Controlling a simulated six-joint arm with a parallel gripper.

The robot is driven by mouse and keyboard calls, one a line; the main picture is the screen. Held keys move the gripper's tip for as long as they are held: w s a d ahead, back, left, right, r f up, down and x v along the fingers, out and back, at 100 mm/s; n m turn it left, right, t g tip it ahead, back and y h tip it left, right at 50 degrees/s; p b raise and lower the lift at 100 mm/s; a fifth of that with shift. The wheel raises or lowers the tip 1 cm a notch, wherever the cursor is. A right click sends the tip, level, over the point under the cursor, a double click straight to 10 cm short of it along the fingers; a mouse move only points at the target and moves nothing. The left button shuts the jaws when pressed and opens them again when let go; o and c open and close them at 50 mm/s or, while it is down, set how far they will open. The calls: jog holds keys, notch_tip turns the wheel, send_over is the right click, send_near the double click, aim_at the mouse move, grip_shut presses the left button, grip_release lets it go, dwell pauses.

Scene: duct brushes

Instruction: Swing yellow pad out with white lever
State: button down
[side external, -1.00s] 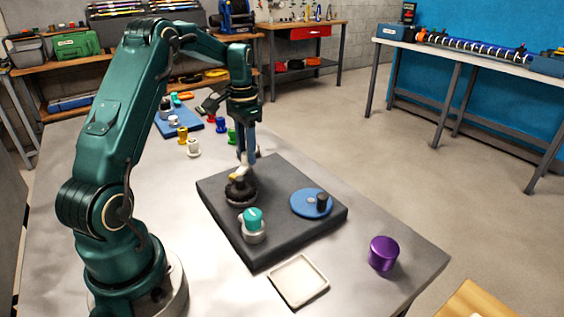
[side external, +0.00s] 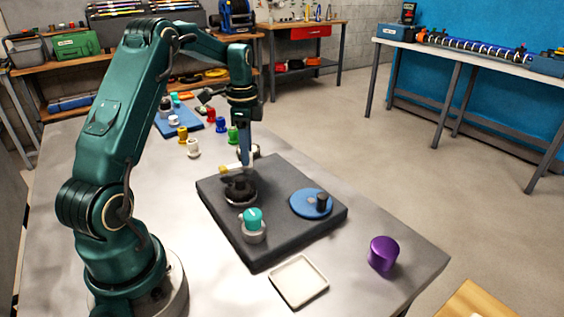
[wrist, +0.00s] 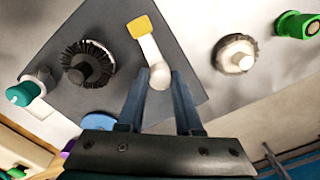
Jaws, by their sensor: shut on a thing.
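The yellow pad (side external: 225,170) sits on the end of the white lever (side external: 237,167), over the dark plate (side external: 287,230) and beside the black brush (side external: 240,188). In the wrist view the lever (wrist: 149,48) runs from the pad (wrist: 140,27) to a rounded white end between my fingers. My gripper (wrist: 160,80) is shut on that lever end. In the side view my gripper (side external: 246,160) points down at the plate's far edge, and its fingers partly hide the lever's end.
A white tray (side external: 299,281) and a purple cylinder (side external: 383,253) stand in front. Several coloured pegs stand behind.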

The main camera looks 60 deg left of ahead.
jog(key=shift+r+m, duration=0.1)
jog(key=shift+m, duration=0.3)
jog(key=shift+w, duration=0.1)
jog(key=c, duration=0.6)
grip_release()
jog(key=shift+r, duration=2.55)
